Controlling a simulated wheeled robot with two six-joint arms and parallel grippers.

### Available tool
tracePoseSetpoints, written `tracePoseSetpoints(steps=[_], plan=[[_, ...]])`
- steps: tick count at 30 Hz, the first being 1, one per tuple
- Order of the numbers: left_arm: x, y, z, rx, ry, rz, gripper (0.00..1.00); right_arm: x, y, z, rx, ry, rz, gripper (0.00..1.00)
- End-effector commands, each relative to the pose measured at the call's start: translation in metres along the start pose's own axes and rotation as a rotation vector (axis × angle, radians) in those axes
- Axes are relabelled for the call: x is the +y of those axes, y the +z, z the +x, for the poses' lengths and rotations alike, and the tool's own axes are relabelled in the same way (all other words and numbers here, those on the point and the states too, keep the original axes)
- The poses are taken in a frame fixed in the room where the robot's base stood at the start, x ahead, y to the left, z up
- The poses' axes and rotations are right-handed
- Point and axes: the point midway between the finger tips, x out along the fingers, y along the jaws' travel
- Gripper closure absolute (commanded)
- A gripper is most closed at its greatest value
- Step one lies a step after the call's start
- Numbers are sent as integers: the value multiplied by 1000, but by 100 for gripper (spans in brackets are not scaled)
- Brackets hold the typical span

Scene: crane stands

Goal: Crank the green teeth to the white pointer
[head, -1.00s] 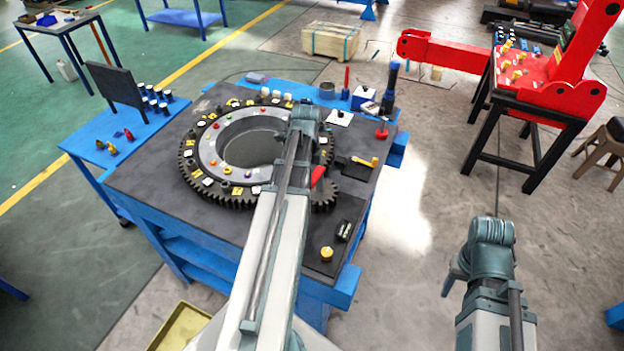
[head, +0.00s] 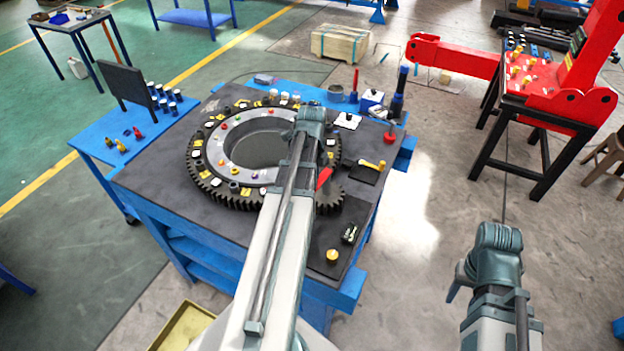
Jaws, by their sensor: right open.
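The large dark toothed ring (head: 205,186) lies flat on the bench, with small coloured and white markers around its top. A small dark pinion (head: 330,200) meshes at its right-front edge. A yellow-handled crank (head: 372,163) sits on a dark plate right of the ring. I cannot make out which teeth are green or which marker is the white pointer. My left arm reaches over the ring's right side; its gripper is hidden behind its wrist. My right gripper (head: 456,284) is open, partly hidden by its wrist, over the floor right of the bench, apart from everything.
The dark bench top (head: 150,185) also holds a yellow knob (head: 333,255) at the front right and bottles and tools at the back. A blue side table (head: 103,150) stands left. A red machine on a black stand (head: 530,115) stands right. The floor between is clear.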

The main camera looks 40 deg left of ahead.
Motion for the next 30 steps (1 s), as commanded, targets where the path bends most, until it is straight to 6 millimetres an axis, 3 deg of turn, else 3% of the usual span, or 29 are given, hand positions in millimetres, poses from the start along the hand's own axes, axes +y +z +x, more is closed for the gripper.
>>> tracePoseSetpoints(steps=[14, 30], plan=[[0, -1, -11, 2, 0, 1, 38, 1, 1, -11, 0, 0, 2, 50], [0, -1, -85, 1, 0, 1, 38, 8, 5, -84, -2, -1, 2, 50]])
